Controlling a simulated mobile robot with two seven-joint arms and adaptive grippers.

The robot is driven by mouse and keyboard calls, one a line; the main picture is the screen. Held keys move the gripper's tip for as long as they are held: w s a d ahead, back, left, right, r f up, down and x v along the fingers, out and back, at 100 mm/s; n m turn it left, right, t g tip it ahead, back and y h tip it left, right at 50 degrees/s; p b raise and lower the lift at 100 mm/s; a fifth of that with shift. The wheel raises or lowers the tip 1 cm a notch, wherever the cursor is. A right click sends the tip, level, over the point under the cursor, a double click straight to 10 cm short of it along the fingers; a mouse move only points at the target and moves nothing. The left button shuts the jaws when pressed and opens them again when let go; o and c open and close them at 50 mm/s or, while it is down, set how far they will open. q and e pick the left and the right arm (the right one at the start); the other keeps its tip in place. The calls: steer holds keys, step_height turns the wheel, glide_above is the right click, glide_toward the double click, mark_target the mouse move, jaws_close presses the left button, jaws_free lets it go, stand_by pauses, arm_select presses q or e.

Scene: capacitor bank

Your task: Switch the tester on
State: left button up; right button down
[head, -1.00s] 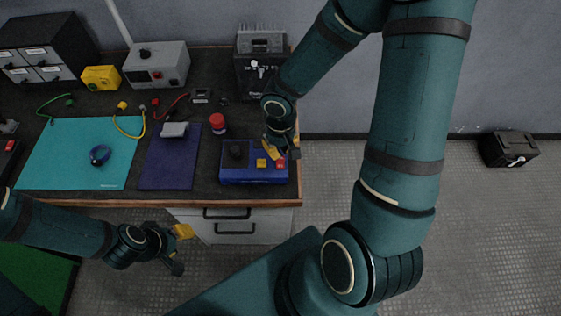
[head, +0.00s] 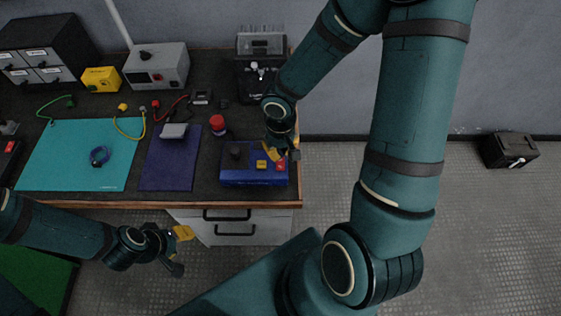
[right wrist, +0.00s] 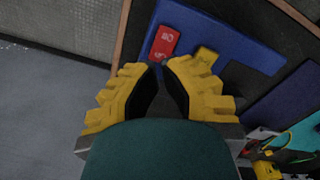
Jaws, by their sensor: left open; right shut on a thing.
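The blue tester box (head: 235,178) sits at the front right corner of the bench, with a black knob (head: 235,153), a yellow part (head: 262,165) and a red rocker switch (head: 280,167) on top. The switch shows white marks in the right wrist view (right wrist: 164,42). My right gripper (right wrist: 161,66) points down at the switch, its fingertips beside the switch's near end. Its jaws are drawn close together, and what they hold is unclear. In the head view the right gripper (head: 284,155) hangs over the box's right side. My left gripper (head: 182,252) is open and empty in front of the bench.
A teal mat (head: 60,160) and a purple mat (head: 170,170) lie left of the box. A red-capped jar (head: 218,124) stands behind it. A dark finned unit (head: 262,50) and a grey instrument (head: 155,68) stand at the back.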

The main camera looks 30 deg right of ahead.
steer(key=shift+f+b, duration=1)
steer(key=shift+f, duration=0.3)
stand_by(0.7)
steer(key=shift+f, duration=0.45)
steer(key=shift+r, duration=0.1)
steer(key=shift+r+p, duration=2.6)
steer(key=shift+r, duration=0.85)
